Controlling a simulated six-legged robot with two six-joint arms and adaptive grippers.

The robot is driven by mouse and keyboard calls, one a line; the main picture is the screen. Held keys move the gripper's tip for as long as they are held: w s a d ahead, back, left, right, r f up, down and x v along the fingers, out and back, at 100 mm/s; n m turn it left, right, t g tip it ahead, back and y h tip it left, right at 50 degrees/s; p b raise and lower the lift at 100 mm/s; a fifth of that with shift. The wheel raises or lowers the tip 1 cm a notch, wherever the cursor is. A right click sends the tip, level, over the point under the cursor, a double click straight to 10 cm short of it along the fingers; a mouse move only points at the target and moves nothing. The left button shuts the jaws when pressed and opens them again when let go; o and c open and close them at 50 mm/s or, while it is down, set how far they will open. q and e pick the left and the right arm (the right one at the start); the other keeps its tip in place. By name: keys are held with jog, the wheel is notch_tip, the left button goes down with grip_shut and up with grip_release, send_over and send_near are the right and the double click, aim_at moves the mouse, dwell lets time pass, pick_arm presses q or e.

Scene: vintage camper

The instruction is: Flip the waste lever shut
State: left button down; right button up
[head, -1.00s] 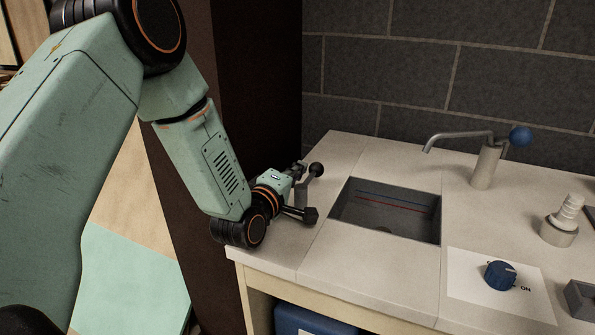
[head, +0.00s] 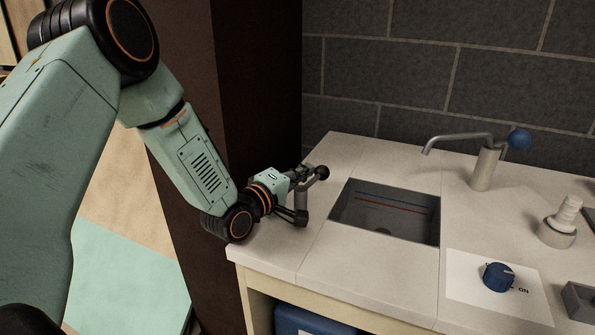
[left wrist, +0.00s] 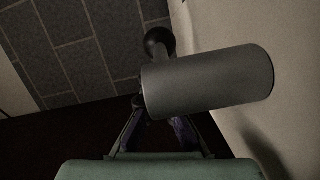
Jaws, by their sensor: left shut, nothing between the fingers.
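The waste lever is a grey post (head: 301,204) with an arm ending in a black ball knob (head: 322,172). It stands on the counter just left of the sink (head: 384,211). My left gripper (head: 305,173) is shut with nothing in it, beside the top of the lever, close to the knob; contact is hard to tell. In the left wrist view the grey post (left wrist: 208,82) lies across the picture in front of my gripper's fingers (left wrist: 158,122), partly hiding them. The black knob (left wrist: 160,40) shows beyond. My right gripper is not in view.
A tap (head: 485,165) with a blue ball handle rises behind the sink. A blue dial (head: 498,277) marked ON sits at the front right, with a ribbed fitting (head: 562,220) behind it. A dark wall panel (head: 258,90) stands close to my left arm.

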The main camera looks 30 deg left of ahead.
pick_arm(q)
jog(key=m+h, duration=0.1)
jog(key=d+m+g+h, duration=0.1)
jog(key=h, duration=0.1)
jog(key=m+h+p, duration=0.1)
jog(key=shift+w+d, duration=0.25)
jog(key=shift+d, duration=0.1)
jog(key=m+g+h, duration=0.1)
jog(key=d+m+g+h+p, duration=0.1)
jog(key=h, duration=0.1)
jog(key=d+m+g+h, duration=0.1)
jog(key=m+h, duration=0.1)
jog(key=shift+s+g+p, duration=0.1)
jog(key=shift+g+p, duration=0.2)
jog(key=m+g+h, duration=0.1)
jog(key=d+m+g+h+p, duration=0.1)
jog(key=g, duration=0.1)
jog(key=s+d+m+g+h, duration=0.1)
jog(key=shift+d+m+g+p, duration=0.1)
jog(key=shift+m+g+p, duration=0.2)
jog(key=shift+m+g, duration=0.1)
jog(key=shift+s+d+p, duration=0.15)
jog(key=shift+d+p, duration=0.1)
jog(key=shift+p, duration=0.05)
jog(key=shift+s+d, duration=0.1)
jog(key=v, duration=1.2)
jog(key=shift+f, duration=0.2)
